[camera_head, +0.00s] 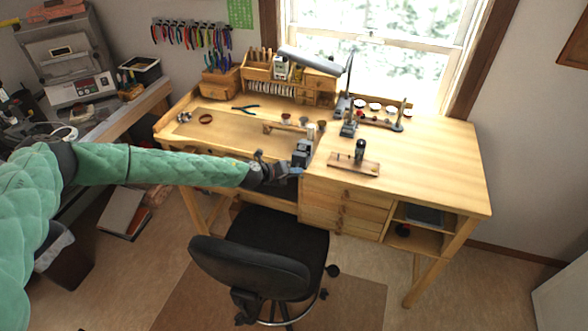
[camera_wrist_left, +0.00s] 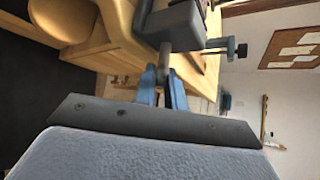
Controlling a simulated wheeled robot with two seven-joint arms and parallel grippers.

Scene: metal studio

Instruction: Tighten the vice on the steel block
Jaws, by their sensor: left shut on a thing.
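The dark grey vice (camera_head: 302,152) is fixed at the front edge of the wooden workbench, near its middle. In the left wrist view the vice (camera_wrist_left: 172,24) fills the top centre, and its round screw end (camera_wrist_left: 164,62) points toward my gripper. My left gripper (camera_head: 287,171) is at the front of the vice. Its blue fingers show in the left wrist view (camera_wrist_left: 162,88), one on each side of the screw end, shut on it. I cannot make out the steel block between the jaws in either view. My right gripper is not in view.
The workbench (camera_head: 430,165) has a small wooden stand (camera_head: 353,166) right of the vice and pliers (camera_head: 246,107) at its back left. A desk lamp (camera_head: 347,85) stands behind. A black chair (camera_head: 265,265) is in front, below my left arm. The bench's right side is clear.

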